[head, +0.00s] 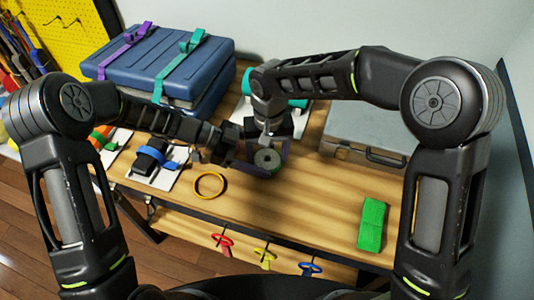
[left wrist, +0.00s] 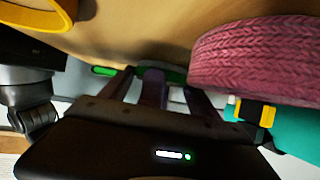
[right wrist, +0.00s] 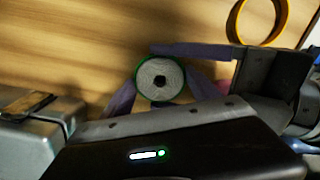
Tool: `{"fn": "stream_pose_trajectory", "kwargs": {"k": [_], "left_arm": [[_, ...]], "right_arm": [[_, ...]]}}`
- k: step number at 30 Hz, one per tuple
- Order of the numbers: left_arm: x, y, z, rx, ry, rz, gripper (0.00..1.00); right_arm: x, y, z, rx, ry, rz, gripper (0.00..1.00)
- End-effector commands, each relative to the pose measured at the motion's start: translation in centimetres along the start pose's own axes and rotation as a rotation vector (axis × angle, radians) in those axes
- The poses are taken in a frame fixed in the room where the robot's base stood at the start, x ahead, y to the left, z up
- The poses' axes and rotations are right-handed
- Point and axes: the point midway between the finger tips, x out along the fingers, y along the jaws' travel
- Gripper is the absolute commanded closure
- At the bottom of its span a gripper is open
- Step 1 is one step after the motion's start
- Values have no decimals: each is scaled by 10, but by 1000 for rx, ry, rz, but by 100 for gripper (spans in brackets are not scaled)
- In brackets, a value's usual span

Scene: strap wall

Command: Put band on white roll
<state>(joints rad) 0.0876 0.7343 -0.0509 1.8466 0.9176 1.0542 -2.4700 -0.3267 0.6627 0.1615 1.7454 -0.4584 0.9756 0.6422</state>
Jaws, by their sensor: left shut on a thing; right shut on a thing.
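The white roll (right wrist: 160,82) shows its round end with a dark centre hole in the right wrist view. A green band (right wrist: 139,83) rings its rim there, and looks to be around it. In the head view the roll (head: 267,157) is small and partly covered by my grippers. My right gripper (head: 272,148) is shut on the roll, with purple fingers on either side. My left gripper (head: 246,154) comes in from the left, shut at the roll's edge. In the left wrist view, green (left wrist: 174,74) shows at its fingertips; the exact contact on the band is hidden.
A yellow ring (head: 209,184) lies on the bench to the front left. A green folded strap (head: 372,222) lies at the right. A grey metal case (head: 365,128) and blue strapped cases (head: 160,70) stand behind. A pink roll (left wrist: 255,52) is close to my left gripper.

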Motion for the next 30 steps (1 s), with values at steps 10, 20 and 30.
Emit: {"fn": "stream_pose_trajectory", "kwargs": {"k": [10, 20, 30], "left_arm": [[1, 1, -7, 8, 17, 8, 100], [0, 1, -6, 7, 15, 6, 100], [-1, 0, -3, 3, 10, 4, 100]], "right_arm": [[4, 6, 3, 0, -20, 5, 100], [-2, 5, 3, -6, -19, 2, 100], [-4, 4, 3, -7, -16, 0, 100]]}}
